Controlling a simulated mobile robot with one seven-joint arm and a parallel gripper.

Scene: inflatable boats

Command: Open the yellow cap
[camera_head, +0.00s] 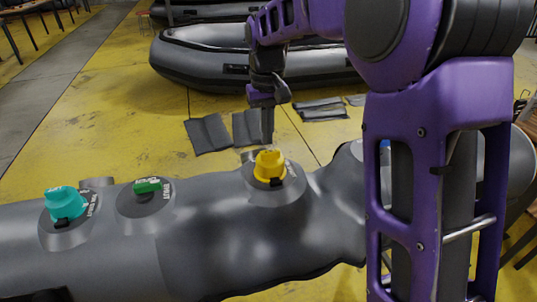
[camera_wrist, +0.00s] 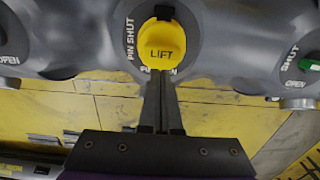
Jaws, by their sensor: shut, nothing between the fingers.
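The yellow cap (camera_head: 269,166) sits on a round grey valve base on top of the grey inflatable tube (camera_head: 215,220). In the wrist view the cap (camera_wrist: 162,44) shows the word LIFT, with PIN SHUT printed on the base beside it. The cap looks seated on its base. My gripper (camera_head: 267,142) is above and just behind the cap in the head view. In the wrist view my gripper's fingers (camera_wrist: 161,78) are together, empty, with their tips at the cap's lower edge. I cannot tell whether they touch it.
A green valve (camera_head: 147,186) and a teal cap (camera_head: 64,203) stand farther left on the same tube. Grey inflatable boats (camera_head: 215,55) lie behind on the yellow floor (camera_head: 110,110). Dark folded pads (camera_head: 208,134) lie on the floor near my gripper.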

